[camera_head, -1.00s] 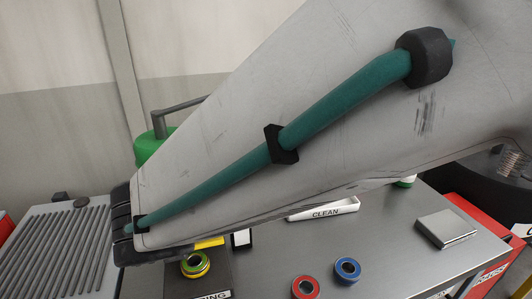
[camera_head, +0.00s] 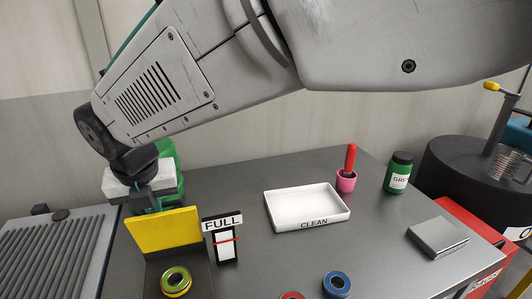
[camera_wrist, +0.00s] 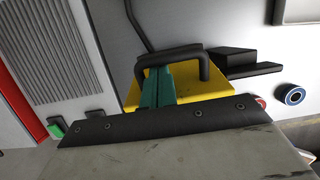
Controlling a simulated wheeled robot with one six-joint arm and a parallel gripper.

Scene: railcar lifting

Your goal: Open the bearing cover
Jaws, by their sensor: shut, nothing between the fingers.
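A yellow panel (camera_head: 172,232) stands upright near the bench's left end in the head view; it also shows in the wrist view (camera_wrist: 132,94). I cannot tell for certain which part is the bearing cover. My gripper (camera_head: 150,205) points down just behind the panel's upper left edge, in front of the green body. It is shut, with nothing held. In the wrist view a dark handle-like bar (camera_wrist: 180,52) crosses the yellow surface near a teal part. Contact there is unclear.
A FULL gauge (camera_head: 222,240) stands right of the panel. A green-and-yellow ring (camera_head: 176,282) is in front; blue (camera_head: 337,284) and red rings lie nearby. The white CLEAN tray (camera_head: 307,209), pink cup, green jar (camera_head: 398,172) and metal block are further right.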

